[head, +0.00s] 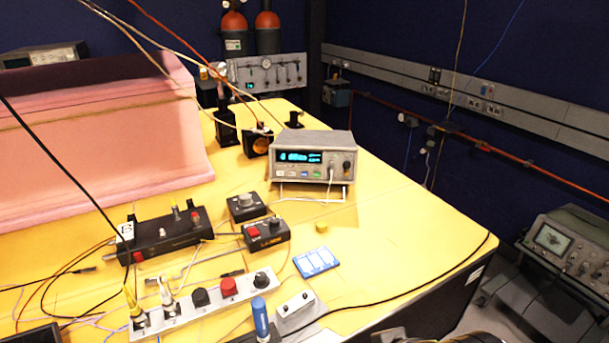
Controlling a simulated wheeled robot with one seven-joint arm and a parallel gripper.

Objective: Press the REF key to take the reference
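A grey bench meter (313,160) with a lit blue-green display (299,157) stands tilted up on a wire stand on the yellow bench. A row of small keys (292,174) runs below the display, one of them green (317,174). Their labels are too small to read, so I cannot tell which is REF. A cable plugs into the right of the front panel, near a dark knob. My gripper is not in view. Dark rounded parts at the bottom edge may be my arm, well short of the meter.
In front of the meter are two black control boxes (265,234), a small yellow cylinder (321,227) and a blue-white tray (316,261). A connector strip (205,310) and a blue cylinder (261,318) are nearer. Bench right of the meter is clear, apart from a black cable.

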